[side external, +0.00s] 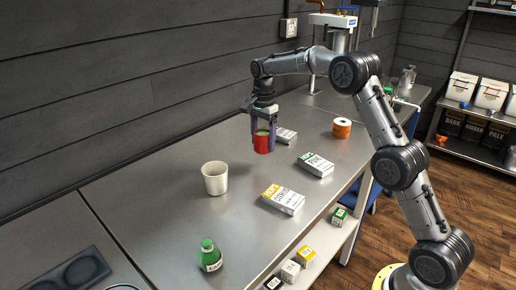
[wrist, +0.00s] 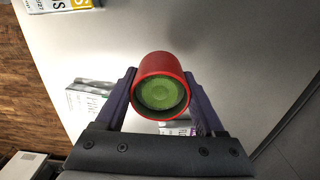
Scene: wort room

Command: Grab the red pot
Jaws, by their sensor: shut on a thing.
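The red pot (side external: 261,143) is between the two fingers of my gripper (side external: 263,126) in the side view, over the middle of the metal table. In the wrist view the red pot (wrist: 162,84) shows a round opening with green inside. My gripper (wrist: 160,100) has one dark finger on each side of it and is shut on it. In the side view the pot looks upright. I cannot tell for sure whether its bottom touches the table.
A cream cup (side external: 215,178) stands left of the pot. Boxes lie nearby: a yellow-ended one (side external: 283,199), a green-ended one (side external: 316,165) and one behind the pot (side external: 286,136). A green bottle (side external: 210,256) is at the front.

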